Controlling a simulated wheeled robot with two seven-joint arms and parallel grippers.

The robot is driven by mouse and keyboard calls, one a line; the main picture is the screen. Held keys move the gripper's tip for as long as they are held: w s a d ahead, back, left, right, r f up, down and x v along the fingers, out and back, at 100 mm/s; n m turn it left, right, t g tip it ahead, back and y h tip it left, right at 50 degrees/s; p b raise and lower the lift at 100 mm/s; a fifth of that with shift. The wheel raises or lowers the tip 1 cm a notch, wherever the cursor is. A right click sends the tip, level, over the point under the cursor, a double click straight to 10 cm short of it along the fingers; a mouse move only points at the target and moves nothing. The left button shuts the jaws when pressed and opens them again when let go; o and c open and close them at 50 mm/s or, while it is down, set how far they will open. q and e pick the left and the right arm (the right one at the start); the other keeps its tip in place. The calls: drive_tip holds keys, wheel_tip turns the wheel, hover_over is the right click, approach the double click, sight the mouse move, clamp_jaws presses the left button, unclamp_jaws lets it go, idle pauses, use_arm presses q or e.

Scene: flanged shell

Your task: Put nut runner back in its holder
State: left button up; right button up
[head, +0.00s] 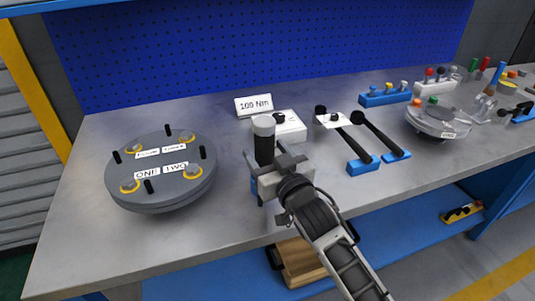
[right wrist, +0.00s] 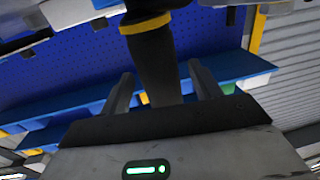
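The nut runner (head: 264,148) shows in the head view as an upright black cylinder with a grey cap. My right gripper (head: 272,170) is at its lower part, which it partly hides. In the right wrist view the black body of the nut runner (right wrist: 154,62) with its yellow band lies between the two fingers of the right gripper (right wrist: 160,80). Narrow gaps show on both sides, so the fingers look open around it. The tool's lower end is hidden in the head view. I cannot single out its holder for certain. My left gripper is out of view.
A grey flanged shell (head: 160,190) with labels stands left on the bench. A white block (head: 290,130) and a torque sign (head: 254,105) are behind the tool. Two black-handled wrenches (head: 352,140) lie right on blue and white rests. The bench front between shell and gripper is clear.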

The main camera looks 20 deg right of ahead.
drive_tip(key=shift+f, duration=0.35)
drive_tip(key=s+d+b, duration=0.1)
drive_tip(key=s+d, duration=0.1)
drive_tip(key=s, duration=1.3)
drive_tip(key=shift+s+r, duration=0.25)
drive_tip(key=shift+s, duration=0.15)
drive_tip(key=shift+d, duration=0.1)
drive_tip(key=s+a+f+g, duration=0.1)
drive_tip(key=s+f+g, duration=0.2)
drive_tip(key=f, duration=0.7)
drive_tip(key=s+a+f+g, duration=0.2)
drive_tip(key=s+f+g, duration=0.2)
drive_tip(key=f, duration=0.6)
drive_tip(key=shift+s+n+y, duration=0.3)
drive_tip(key=shift+s+n, duration=0.1)
drive_tip(key=shift+s, duration=0.1)
drive_tip(key=shift+a, duration=0.1)
